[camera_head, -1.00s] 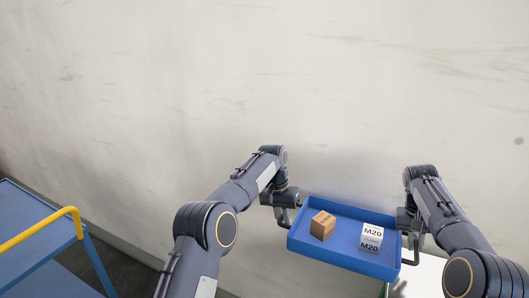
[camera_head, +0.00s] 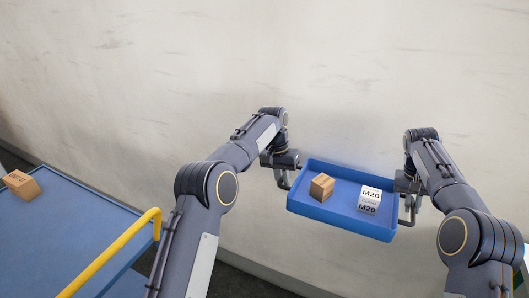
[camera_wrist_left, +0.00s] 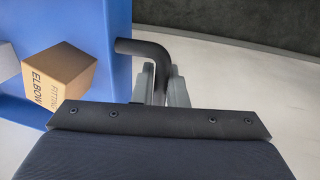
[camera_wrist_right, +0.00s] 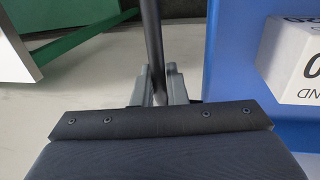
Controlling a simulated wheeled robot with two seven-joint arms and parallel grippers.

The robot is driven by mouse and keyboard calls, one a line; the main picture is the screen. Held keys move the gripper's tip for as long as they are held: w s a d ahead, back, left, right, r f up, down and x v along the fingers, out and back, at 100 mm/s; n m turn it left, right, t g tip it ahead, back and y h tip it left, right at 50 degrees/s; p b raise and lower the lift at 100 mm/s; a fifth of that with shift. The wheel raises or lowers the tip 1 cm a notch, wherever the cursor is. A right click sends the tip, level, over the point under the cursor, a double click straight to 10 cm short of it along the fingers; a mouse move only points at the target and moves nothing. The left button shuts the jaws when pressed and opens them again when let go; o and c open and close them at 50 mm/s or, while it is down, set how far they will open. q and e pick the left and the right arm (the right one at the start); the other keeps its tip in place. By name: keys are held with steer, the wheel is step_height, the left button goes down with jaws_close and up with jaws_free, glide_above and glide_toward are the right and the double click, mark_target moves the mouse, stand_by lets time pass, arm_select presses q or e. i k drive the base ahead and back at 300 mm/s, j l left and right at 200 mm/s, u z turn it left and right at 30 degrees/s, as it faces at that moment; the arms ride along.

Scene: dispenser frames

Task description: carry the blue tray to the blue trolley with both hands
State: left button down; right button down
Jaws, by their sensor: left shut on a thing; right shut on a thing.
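The blue tray (camera_head: 340,218) is held up in the air between my two grippers, in front of the wall. In it lie a brown cardboard box (camera_head: 322,187) and a white box marked M20 (camera_head: 370,200). My left gripper (camera_wrist_left: 158,88) is shut on the dark handle at the tray's left end. My right gripper (camera_wrist_right: 160,88) is shut on the dark handle at the tray's right end. The blue trolley (camera_head: 85,218) stands at the left of the head view, with a yellow push bar (camera_head: 110,252) and a brown box (camera_head: 21,185) on its top.
A pale wall (camera_head: 300,70) runs behind the tray. The trolley's top is mostly bare around its box. In the right wrist view, a white surface and a green part (camera_wrist_right: 85,38) show at upper left, apart from the gripper.

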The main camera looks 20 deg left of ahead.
mark_target(58, 246)
steer(key=j+u, duration=0.2)
steer(key=j, duration=0.2)
steer(key=i+j+u, duration=0.2)
steer(key=j, duration=0.2)
steer(key=j+u, duration=0.2)
steer(key=j, duration=0.2)
steer(key=u, duration=1.65)
